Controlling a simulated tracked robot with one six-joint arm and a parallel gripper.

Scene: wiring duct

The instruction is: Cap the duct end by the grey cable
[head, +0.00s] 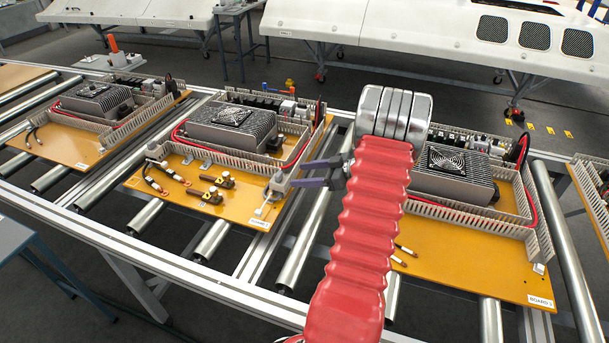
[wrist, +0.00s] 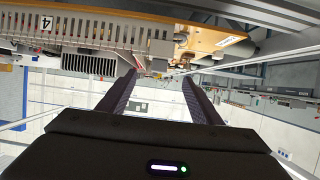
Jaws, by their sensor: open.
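On the middle orange board (head: 215,207), a grey slotted wiring duct (head: 225,160) runs along the front and ends at the right. A plain grey block-like piece (head: 279,182) is at that end; I cannot tell whether it is a cap. A pale grey cable (head: 262,208) lies just in front of it. My gripper (head: 302,173) is open, its dark fingers pointing left towards this duct end from a short distance, with nothing visible between them. In the wrist view the fingers (wrist: 160,78) are apart, and the duct (wrist: 95,32) shows upside down above them.
Two brown-and-yellow parts (head: 215,187) lie on the middle board, with dark cable ends (head: 157,180) at its left. A finned grey unit (head: 232,127) stands behind the duct. Another board (head: 480,265) is to the right, partly behind my red arm. Rollers (head: 210,240) separate the boards.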

